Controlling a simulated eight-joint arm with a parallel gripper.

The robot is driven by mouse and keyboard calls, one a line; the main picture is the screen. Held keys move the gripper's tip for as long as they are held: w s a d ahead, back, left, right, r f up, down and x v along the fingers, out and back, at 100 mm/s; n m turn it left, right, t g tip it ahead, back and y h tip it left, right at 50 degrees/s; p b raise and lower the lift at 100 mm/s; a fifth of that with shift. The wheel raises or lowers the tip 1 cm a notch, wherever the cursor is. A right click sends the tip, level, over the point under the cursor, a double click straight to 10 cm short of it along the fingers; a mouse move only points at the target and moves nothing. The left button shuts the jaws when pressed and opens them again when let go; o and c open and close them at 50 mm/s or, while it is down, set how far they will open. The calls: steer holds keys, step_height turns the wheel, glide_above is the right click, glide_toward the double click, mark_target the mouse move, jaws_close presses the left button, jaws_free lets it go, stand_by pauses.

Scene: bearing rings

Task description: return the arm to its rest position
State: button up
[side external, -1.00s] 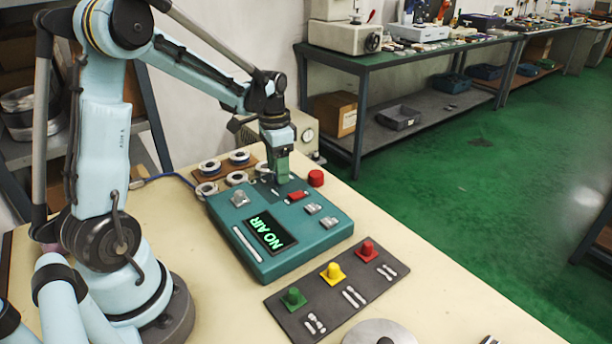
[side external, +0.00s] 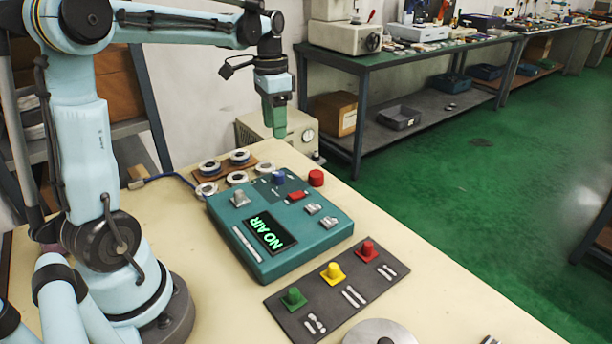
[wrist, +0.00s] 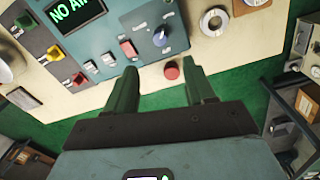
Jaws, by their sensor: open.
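My gripper (side external: 275,120) is raised above the back of the teal control box, clear of it and empty. In the wrist view its two green fingers (wrist: 160,90) stand apart with nothing between them. The teal control box (side external: 325,232) sits on the cream table, and its display (side external: 268,231) reads "NO AIR" in green. A blue knob (side external: 278,178) stands on the box below the gripper; it also shows in the wrist view (wrist: 161,38). A red switch (side external: 297,195) and several grey switches are on the same panel.
A red button (side external: 316,178) stands behind the box. Bearing rings (side external: 237,177) lie on and near a brown board. A dark plate (side external: 330,300) with green, yellow and red knobs lies in front. A beige gauge unit (side external: 295,125) stands at the back. The air above the table is free.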

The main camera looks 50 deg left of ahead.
steer(key=s+d+f+n+t, duration=0.1)
steer(key=s+d+t, duration=0.2)
steer(key=d, duration=0.5)
steer(key=s+d+f+n+t, duration=0.1)
steer(key=s+d+t, duration=0.3)
steer(key=d, duration=0.4)
steer(key=shift+s+d+f, duration=0.15)
steer(key=shift+s+f, duration=0.15)
steer(key=shift+f, duration=0.25)
